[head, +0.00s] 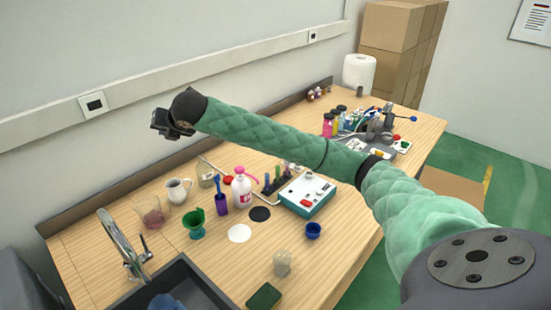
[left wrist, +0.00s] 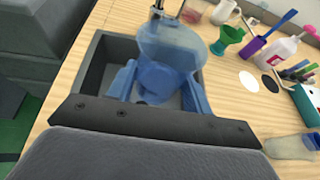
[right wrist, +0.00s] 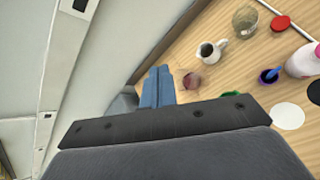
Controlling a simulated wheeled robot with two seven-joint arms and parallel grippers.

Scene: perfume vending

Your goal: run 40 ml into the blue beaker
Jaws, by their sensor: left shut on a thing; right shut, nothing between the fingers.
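My left gripper (left wrist: 165,92) is shut on the blue beaker (left wrist: 172,48), a see-through vessel held over the dark sink (left wrist: 92,72). I cannot tell how much liquid is in it. In the head view only a bit of blue (head: 166,302) shows in the sink at the bottom edge; I cannot tell whether it is the beaker or my left fingers. The metal tap (head: 124,243) arches at the sink's back edge, with a lever (head: 145,246) beside it. My right gripper (head: 172,124) is shut and empty, raised near the wall; its blue fingers (right wrist: 158,87) touch together.
A pink-tinted glass (head: 151,213), white jug (head: 178,190), green funnel-like cup (head: 194,223) and white bottle (head: 242,188) stand right of the tap. A clear beaker (head: 282,263) and green sponge (head: 264,297) lie near the front edge. My right arm spans above the table.

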